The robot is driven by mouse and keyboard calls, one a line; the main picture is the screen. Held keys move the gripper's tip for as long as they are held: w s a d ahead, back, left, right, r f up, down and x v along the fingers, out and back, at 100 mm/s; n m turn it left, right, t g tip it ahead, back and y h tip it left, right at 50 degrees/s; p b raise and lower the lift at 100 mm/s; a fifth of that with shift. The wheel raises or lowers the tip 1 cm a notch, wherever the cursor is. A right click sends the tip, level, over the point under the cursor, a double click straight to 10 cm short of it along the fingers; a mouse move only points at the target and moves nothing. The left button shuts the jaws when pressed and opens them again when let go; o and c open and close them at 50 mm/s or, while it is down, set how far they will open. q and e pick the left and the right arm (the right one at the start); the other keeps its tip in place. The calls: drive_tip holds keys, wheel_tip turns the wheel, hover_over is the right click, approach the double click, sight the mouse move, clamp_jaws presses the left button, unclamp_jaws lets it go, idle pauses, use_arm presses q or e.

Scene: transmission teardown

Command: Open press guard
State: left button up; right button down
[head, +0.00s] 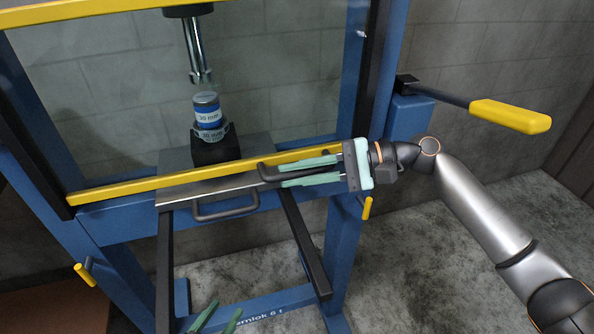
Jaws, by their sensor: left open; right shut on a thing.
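The press guard is a clear panel with a yellow lower bar (125,187) and dark side rails. It is down, its lower bar level with the press table and the panel in front of the ram. My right gripper (284,176) comes in from the right and is shut on the black guard handle (268,170) by the yellow bar. The fingers hide part of the handle. My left gripper (218,318) shows only its green fingertips at the bottom edge, apart and empty, well below the guard.
Behind the panel, the press ram (195,50) hangs above blue "30 mm" pieces (208,115) on a black block (214,150). A blue frame (395,65) surrounds them. A yellow-handled lever (510,116) sticks out at right.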

wheel_tip(320, 180, up, 4)
drive_tip(key=p, duration=0.4)
drive_tip(key=shift+r, duration=0.15)
use_arm(q)
drive_tip(key=s+f+g, duration=0.3)
drive_tip(key=s+f, duration=0.1)
drive_tip(key=s, duration=0.1)
drive_tip(key=shift+d+f+n+g, duration=0.4)
drive_tip(key=shift+d, duration=0.05)
use_arm(e)
drive_tip(key=c, duration=0.8)
unclamp_jaws()
drive_tip(key=shift+c, duration=0.2)
use_arm(q)
drive_tip(key=shift+r, duration=0.15)
